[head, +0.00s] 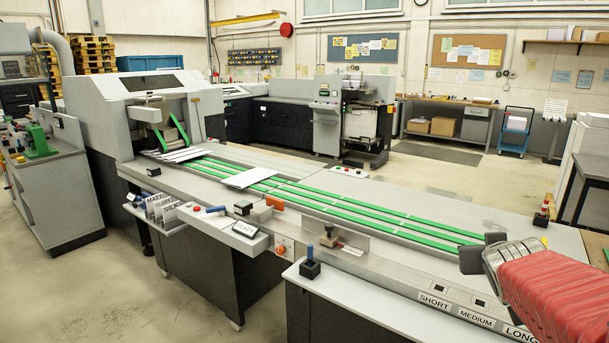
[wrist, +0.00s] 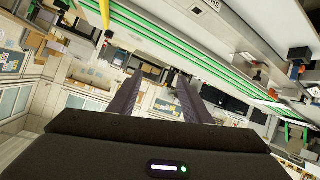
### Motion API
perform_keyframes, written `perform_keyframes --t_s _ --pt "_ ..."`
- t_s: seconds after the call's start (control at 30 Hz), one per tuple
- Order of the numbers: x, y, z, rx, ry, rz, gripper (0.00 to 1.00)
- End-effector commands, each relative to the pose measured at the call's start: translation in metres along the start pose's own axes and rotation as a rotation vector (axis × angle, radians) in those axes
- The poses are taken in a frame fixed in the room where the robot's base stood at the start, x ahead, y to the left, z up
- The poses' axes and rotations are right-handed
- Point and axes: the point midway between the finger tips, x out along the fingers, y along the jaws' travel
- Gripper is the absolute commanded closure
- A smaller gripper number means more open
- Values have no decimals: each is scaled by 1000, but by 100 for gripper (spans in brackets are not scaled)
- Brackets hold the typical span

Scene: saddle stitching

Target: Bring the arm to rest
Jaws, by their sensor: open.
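My gripper (head: 483,254) is at the right of the head view, at the end of my red-sleeved arm. It is raised near the right end of the stitching machine (head: 310,238). In the wrist view my gripper (wrist: 157,98) shows two dark fingers standing apart with nothing between them. The wrist view is tilted, with the room behind the fingers. Part of the machine's right end is hidden behind my arm.
Green conveyor belts (head: 330,209) run along the machine, with a white sheet (head: 248,177) on them. A blue-handled stamp (head: 310,264) stands on the front ledge. A red-topped device (head: 542,213) stands behind my gripper. A blue cart (head: 515,132) is farther back. Floor is clear at lower left.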

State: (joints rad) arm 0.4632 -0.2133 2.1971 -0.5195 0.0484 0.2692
Motion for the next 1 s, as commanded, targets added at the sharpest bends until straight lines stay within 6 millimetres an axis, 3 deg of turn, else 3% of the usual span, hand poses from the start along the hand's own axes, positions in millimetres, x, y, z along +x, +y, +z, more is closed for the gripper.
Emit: perform_keyframes --t_s 0.37,0.7,0.83,1.0 --pt "-102 -89 68 -1 -237 -132 56" --pt "-205 -158 155 -59 -471 -344 56" --pt "-233 -172 179 -85 -532 -409 56" --pt "-244 -177 189 -97 -559 -436 56"
